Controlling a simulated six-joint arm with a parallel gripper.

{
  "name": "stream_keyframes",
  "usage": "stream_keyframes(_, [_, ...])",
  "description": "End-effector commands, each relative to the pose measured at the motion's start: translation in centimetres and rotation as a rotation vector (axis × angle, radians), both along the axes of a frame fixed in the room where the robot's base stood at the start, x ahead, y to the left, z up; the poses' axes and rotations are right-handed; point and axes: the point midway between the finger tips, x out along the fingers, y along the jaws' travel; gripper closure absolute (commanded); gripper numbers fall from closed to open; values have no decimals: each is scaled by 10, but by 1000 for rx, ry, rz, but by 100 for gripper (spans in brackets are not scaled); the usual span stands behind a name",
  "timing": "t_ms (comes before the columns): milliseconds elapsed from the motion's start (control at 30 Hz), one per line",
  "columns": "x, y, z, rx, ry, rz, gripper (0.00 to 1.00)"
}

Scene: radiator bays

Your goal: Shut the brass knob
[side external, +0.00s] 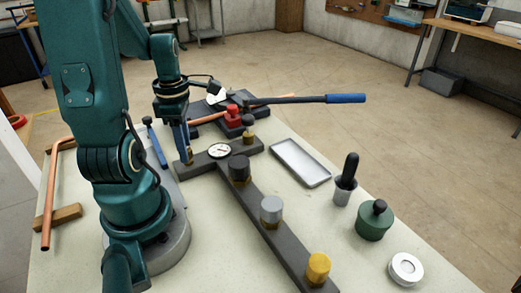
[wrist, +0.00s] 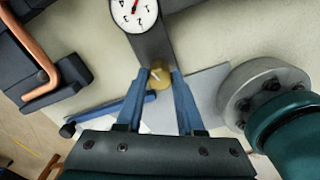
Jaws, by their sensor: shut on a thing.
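The brass knob (wrist: 158,81) is a small round knob with a pale line across its top, at the end of the dark bar that carries the white dial gauge (wrist: 134,8). My gripper (wrist: 160,74) is shut on the brass knob, with one blue finger on each side of it. In the side external view my gripper (side external: 186,150) points straight down at the left end of the short dark bar. There only a little of the brass knob (side external: 190,157) shows beside the fingers. The gauge (side external: 219,151) is just right of it.
A long dark rail carries a black knob (side external: 239,168), a grey knob (side external: 271,210) and a yellow knob (side external: 318,267). A red knob (side external: 233,115) and a blue-handled lever (side external: 345,98) are behind. An empty metal tray (side external: 300,164) lies right. A copper pipe (side external: 50,200) lies left.

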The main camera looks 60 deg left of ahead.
Motion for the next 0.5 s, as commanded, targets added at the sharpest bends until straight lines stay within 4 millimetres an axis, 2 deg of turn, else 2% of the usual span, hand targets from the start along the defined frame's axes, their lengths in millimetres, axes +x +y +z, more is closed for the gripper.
stream_keyframes(200, [0,0,1,0,0,-156,100])
stream_keyframes(500, [0,0,1,0,0,-295,100])
